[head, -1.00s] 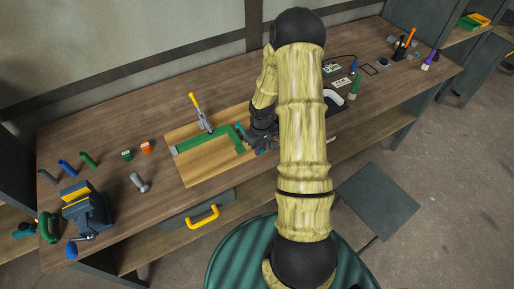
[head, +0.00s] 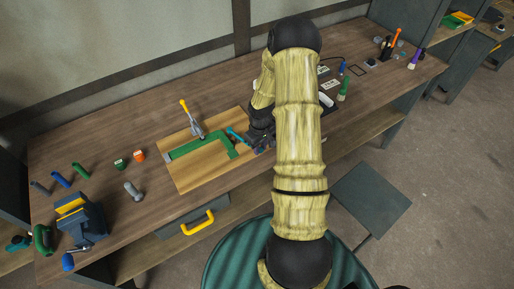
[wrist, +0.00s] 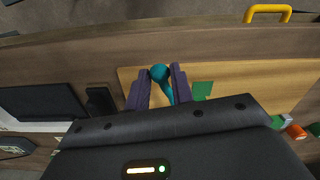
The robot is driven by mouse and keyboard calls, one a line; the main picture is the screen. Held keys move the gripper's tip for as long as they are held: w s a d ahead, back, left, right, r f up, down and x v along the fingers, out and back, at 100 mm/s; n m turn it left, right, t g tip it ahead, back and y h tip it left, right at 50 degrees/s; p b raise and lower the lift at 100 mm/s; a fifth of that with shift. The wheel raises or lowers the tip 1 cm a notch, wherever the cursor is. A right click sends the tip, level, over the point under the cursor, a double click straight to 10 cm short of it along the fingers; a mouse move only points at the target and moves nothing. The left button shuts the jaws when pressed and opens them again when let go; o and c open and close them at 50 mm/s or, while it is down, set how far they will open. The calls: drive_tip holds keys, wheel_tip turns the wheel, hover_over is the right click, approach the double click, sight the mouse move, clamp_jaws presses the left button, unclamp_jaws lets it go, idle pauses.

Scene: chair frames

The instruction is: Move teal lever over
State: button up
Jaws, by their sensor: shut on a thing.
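The teal lever (head: 238,137) lies at the right end of a green C-shaped frame (head: 200,146) on a light wooden board (head: 190,180). In the wrist view the lever's round teal knob (wrist: 160,73) and its bar sit between my two dark fingers. My gripper (wrist: 159,84) is shut on the lever, which also puts it at the board's right side in the head view (head: 262,142). My arm hides part of the bench to the right of the gripper.
A toggle clamp with a yellow-orange handle (head: 190,115) stands behind the green frame. A vise (head: 80,222) and several small tools are at the left. A yellow drawer handle (head: 198,223) is below the front edge. The bench left of the board is partly clear.

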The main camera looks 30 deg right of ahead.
drive_tip(key=shift+w+d+p, duration=0.15)
drive_tip(key=shift+w+d, duration=0.05)
drive_tip(key=shift+d, duration=0.35)
drive_tip(key=shift+w+d+p, duration=0.15)
drive_tip(key=shift+d, duration=0.4)
drive_tip(key=shift+w+d+p, duration=0.15)
drive_tip(key=shift+w+d, duration=0.15)
drive_tip(key=shift+d, duration=0.2)
drive_tip(key=shift+w+d+p, duration=0.15)
drive_tip(key=shift+w+d, duration=0.1)
drive_tip(key=shift+d, duration=0.25)
drive_tip(key=o, duration=0.8)
drive_tip(key=shift+d, duration=0.1)
drive_tip(key=shift+o, duration=0.2)
wheel_tip(320, 180, up, 17)
drive_tip(key=b, duration=0.3)
drive_tip(key=shift+r+b, duration=0.15)
drive_tip(key=shift+b, duration=0.15)
drive_tip(key=shift+a, duration=0.2)
